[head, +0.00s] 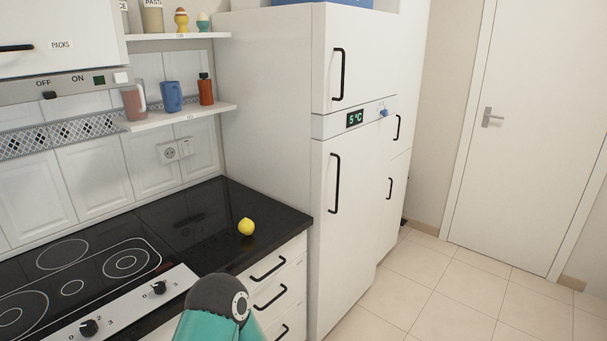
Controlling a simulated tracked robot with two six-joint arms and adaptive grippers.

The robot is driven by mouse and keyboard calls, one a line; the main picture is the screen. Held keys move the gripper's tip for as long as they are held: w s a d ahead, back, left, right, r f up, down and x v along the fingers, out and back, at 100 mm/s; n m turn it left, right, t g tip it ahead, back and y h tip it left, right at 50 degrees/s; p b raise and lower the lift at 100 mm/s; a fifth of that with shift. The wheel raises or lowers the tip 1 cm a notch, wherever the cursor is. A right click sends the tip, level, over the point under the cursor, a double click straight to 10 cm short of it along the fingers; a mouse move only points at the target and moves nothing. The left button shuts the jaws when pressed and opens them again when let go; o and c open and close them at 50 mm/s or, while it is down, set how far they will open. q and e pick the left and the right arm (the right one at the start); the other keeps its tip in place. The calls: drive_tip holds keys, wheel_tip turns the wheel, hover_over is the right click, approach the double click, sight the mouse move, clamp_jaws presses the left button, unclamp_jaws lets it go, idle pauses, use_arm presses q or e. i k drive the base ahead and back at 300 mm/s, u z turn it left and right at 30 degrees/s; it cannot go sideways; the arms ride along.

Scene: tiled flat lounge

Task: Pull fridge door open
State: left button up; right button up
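The white fridge (323,245) stands right of the counter. Its tall lower door (345,270) is closed and has a vertical black handle (334,184). Its upper door (362,60) is closed too, with its own black handle (338,75). Between the doors is a panel with a green "5 °C" display (355,118) and a blue knob. A teal and dark grey link of my arm shows at the bottom, in front of the drawers, apart from the fridge. Neither of my grippers is in view.
A black counter (200,215) with a hob (75,275) and a yellow lemon (246,227) lies left of the fridge. White drawers (285,275) are below. The tiled floor (450,290) to the right is clear up to a closed white door (530,130).

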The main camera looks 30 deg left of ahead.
sight(350, 169)
drive_tip(key=u, duration=0.3)
drive_tip(key=i, duration=1.2)
drive_tip(key=u, duration=0.35)
drive_tip(key=k, duration=0.85)
drive_tip(key=u, duration=0.25)
drive_tip(key=i, duration=0.85)
drive_tip(key=z, duration=0.1)
